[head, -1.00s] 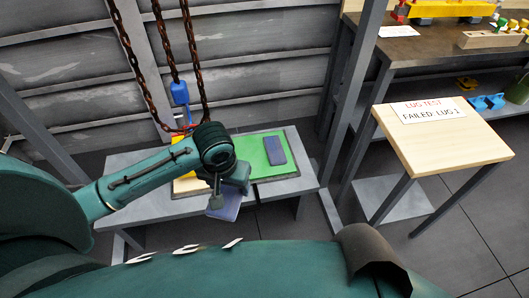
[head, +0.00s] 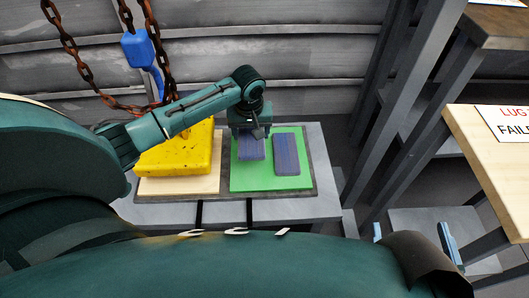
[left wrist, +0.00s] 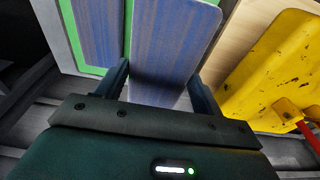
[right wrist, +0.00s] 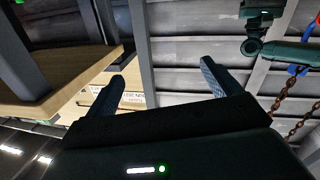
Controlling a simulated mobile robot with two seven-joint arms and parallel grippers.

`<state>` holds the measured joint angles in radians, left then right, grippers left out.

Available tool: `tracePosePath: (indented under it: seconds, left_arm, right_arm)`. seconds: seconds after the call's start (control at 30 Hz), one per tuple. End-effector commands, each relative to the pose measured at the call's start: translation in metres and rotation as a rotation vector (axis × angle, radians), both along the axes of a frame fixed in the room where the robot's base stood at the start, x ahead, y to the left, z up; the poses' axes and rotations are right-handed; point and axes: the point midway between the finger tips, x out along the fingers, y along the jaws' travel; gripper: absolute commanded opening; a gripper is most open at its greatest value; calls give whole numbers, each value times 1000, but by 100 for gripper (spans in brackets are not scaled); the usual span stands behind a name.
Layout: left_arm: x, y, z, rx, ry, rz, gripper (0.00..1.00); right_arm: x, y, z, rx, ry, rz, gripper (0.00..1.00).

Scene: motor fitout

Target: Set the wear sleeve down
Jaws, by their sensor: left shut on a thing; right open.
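The wear sleeve is a flat blue-violet slab (head: 251,149) in the jaws of my left gripper (head: 252,134). It is over the left part of the green pad (head: 270,184); I cannot tell whether it touches the pad. A second, similar blue slab (head: 287,154) lies on the green pad just to the right. My right gripper (right wrist: 162,75) is open and empty, away from the pad.
A scuffed yellow block (head: 175,150) stands on a pale wooden pad (head: 180,185) left of the green pad, on a grey bench (head: 325,206). Rusty chains (head: 75,50) and a blue hook block (head: 138,49) hang nearby. A wooden stand (head: 490,160) with a "LUG TEST" sign is at right.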

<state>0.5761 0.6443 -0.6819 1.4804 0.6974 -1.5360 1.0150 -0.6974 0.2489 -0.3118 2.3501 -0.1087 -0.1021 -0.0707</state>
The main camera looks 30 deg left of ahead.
Motion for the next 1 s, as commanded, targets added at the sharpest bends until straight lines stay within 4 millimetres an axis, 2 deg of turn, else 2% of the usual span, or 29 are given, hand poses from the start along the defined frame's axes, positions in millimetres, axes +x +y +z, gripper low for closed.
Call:
tracePosePath:
  seconds: [0.03,0.1,0.37,0.57,0.97,1.0]
  left_arm:
    - [-1,0,-16,0,1,0,43]
    - [-1,0,-28,1,2,0,43]
    - [-1,0,-50,0,0,-1,43]
    - [-1,0,-78,1,1,-2,43]
    - [-1,0,-82,0,0,-2,43]
    - [-1,0,-82,0,0,-2,71]
  right_arm:
    - [0,2,-5,1,-31,8,89]
    - [0,4,-4,5,-70,18,89]
    - [-2,9,-1,13,-150,43,89]
    - [-3,13,-2,37,-195,63,89]
    - [-3,13,2,41,-200,64,89]
    - [-3,13,2,40,-200,64,89]
